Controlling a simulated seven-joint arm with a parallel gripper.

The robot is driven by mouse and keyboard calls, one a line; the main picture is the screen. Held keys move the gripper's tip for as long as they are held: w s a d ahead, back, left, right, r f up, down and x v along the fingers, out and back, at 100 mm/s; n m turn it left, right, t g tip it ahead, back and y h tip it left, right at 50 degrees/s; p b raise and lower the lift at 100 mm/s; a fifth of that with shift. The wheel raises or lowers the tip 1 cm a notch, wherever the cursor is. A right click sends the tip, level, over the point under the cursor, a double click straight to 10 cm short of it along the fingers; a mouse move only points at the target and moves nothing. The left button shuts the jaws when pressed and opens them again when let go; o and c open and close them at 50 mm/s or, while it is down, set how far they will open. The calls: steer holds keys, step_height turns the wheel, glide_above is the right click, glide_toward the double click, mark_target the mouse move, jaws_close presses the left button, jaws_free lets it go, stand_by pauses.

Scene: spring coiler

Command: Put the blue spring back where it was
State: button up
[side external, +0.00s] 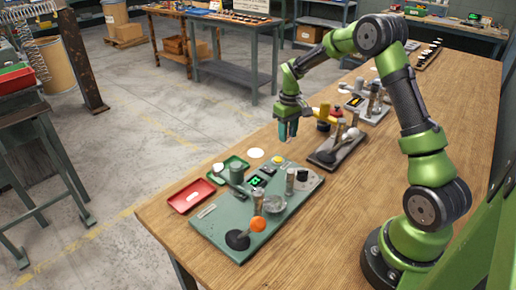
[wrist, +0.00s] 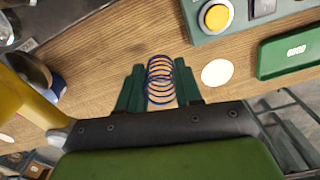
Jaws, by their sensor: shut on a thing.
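My gripper (side external: 288,132) is above the wooden table, beyond the green coiler panel. In the side view the spring is too small to tell apart from the fingers. A white disc (wrist: 215,72) lies on the table beside the spring in the wrist view. A white disc (side external: 256,153) also shows near the panel's far edge in the side view.
The green panel (side external: 215,228) carries a yellow button (side external: 278,160), posts and an orange-knobbed lever (side external: 258,225). A green tray (side external: 236,163) and a red tray (side external: 192,196) lie at its left. A grey fixture (side external: 335,148) and a yellow part (wrist: 22,105) stand close to my gripper.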

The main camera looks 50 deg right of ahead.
steer(key=shift+f, duration=1.95)
steer(key=shift+f, duration=0.15)
steer(key=o, duration=1.1)
step_height(320, 180, up, 12)
steer(key=s+a+r+t, duration=0.2)
steer(key=s+a+r, duration=0.2)
steer(key=a+r, duration=0.35)
steer(key=s+a+r+t, duration=0.1)
steer(key=s+a, duration=0.3)
steer(key=s, duration=0.1)
steer(key=s+a+r+m+t+y, duration=0.1)
steer(key=s+a+t, duration=0.1)
steer(key=s+a, duration=0.3)
steer(key=s+a+r+t+y, duration=0.1)
steer(key=s+a+r+t, duration=0.1)
steer(key=s+a, duration=0.2)
steer(key=shift+s+a+m, duration=0.2)
steer(key=shift+s, duration=0.5)
steer(key=shift+s+a+m, duration=0.2)
steer(key=shift+s, duration=0.5)
